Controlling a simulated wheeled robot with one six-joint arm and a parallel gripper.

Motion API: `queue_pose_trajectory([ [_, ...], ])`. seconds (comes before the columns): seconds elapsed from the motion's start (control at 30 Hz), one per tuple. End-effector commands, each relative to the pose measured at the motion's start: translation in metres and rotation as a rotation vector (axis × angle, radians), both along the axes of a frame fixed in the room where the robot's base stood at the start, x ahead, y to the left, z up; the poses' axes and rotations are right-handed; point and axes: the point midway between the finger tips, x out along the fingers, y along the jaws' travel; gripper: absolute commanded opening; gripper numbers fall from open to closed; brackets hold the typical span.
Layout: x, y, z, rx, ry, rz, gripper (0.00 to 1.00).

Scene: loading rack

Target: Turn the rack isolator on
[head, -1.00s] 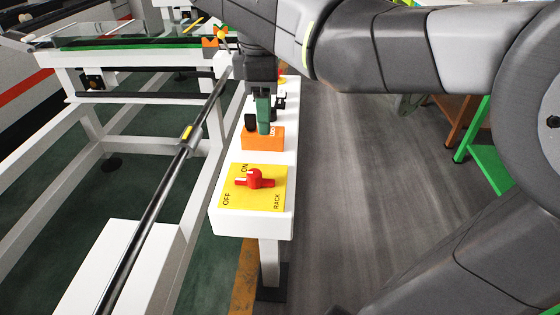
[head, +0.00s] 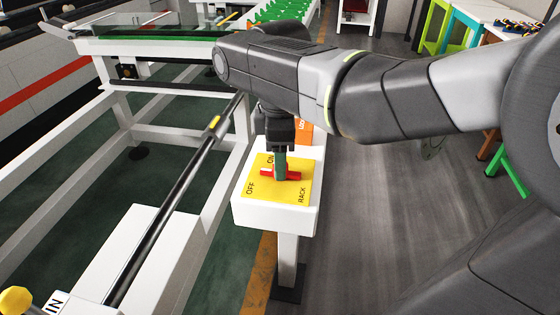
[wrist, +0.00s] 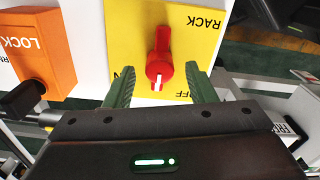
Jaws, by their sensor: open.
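The rack isolator is a red knob (head: 267,171) on a yellow plate (head: 277,195) marked ON, OFF and RACK. In the wrist view the knob (wrist: 163,52) has a white mark at its lower end, pointing to the plate edge between the ON and OFF lettering. My gripper (head: 280,170) points down over the knob and hides part of it in the head view. In the wrist view its two green fingers (wrist: 158,80) are apart, one on each side of the knob's marked end, with gaps. They partly cover the ON and OFF lettering. Their height above the plate is unclear.
An orange LOCK box (wrist: 40,50) with a black knob (wrist: 22,98) sits beside the yellow plate. The white post box (head: 275,216) carries both. A dark rod (head: 170,190) and white rack frame (head: 170,140) stand left. Open floor (head: 375,190) lies right.

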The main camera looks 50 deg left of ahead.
Motion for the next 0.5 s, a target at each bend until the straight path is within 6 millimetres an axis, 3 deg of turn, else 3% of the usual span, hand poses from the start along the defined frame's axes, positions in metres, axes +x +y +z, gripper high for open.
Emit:
queue_pose_trajectory([
  [0.4,0.0000,-0.0001,-0.0097,0.001,-0.001,0.000,0.50],
  [0.5,0.0000,-0.0001,-0.0096,0.000,0.000,0.000,0.33],
])
